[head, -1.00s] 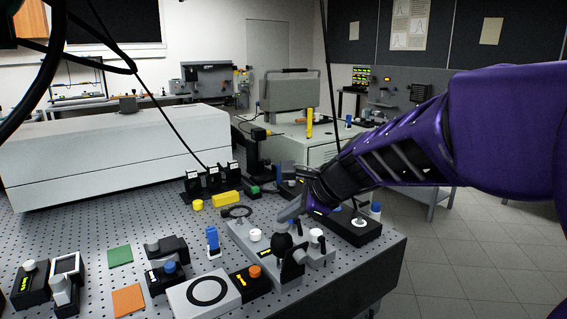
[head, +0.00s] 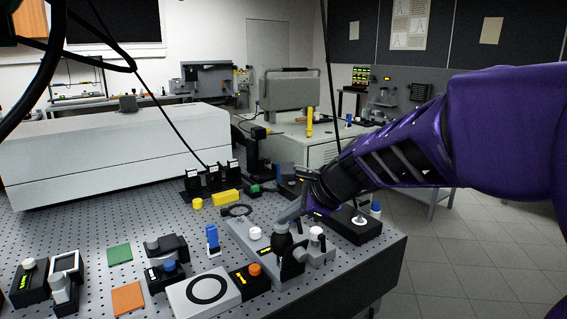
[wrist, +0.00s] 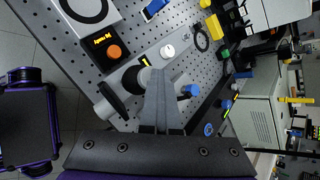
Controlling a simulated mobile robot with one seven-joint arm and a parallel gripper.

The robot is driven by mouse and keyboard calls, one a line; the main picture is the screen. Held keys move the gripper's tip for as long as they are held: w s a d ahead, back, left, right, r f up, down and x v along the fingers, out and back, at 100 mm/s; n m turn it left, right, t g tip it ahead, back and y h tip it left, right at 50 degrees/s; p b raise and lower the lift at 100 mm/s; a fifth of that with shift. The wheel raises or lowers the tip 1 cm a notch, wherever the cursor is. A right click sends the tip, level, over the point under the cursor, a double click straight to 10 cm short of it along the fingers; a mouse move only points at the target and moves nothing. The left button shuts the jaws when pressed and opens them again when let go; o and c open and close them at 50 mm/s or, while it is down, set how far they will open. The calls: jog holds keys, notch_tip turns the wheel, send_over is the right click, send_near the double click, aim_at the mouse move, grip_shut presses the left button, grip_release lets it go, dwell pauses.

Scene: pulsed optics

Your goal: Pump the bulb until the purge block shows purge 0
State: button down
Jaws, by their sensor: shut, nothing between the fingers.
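My gripper (head: 283,224) is shut and empty, its fingers slanting down to the top of the black bulb (head: 281,243). The fingertips overlap the bulb's top in the head view; I cannot tell whether they press it. In the wrist view the shut fingers (wrist: 160,74) partly hide the dark bulb (wrist: 135,78). The purge block appears to be the black block with an orange knob (head: 238,283), just left of the bulb at the front of the bench. It also shows in the wrist view (wrist: 97,47), with small yellow text that I cannot read surely.
A white-knobbed fitting (head: 255,233) stands behind the bulb, and another white knob (head: 316,233) is to its right. A white plate with a black ring (head: 188,302) lies left of the block. The perforated bench (head: 92,225) is bare at left-centre.

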aim_at(287, 227)
jog(key=shift+r+p, duration=1.55)
jog(key=shift+r, duration=0.05)
notch_tip(287, 227, up, 6)
jog(key=p, duration=0.5)
jog(key=shift+p, duration=0.35)
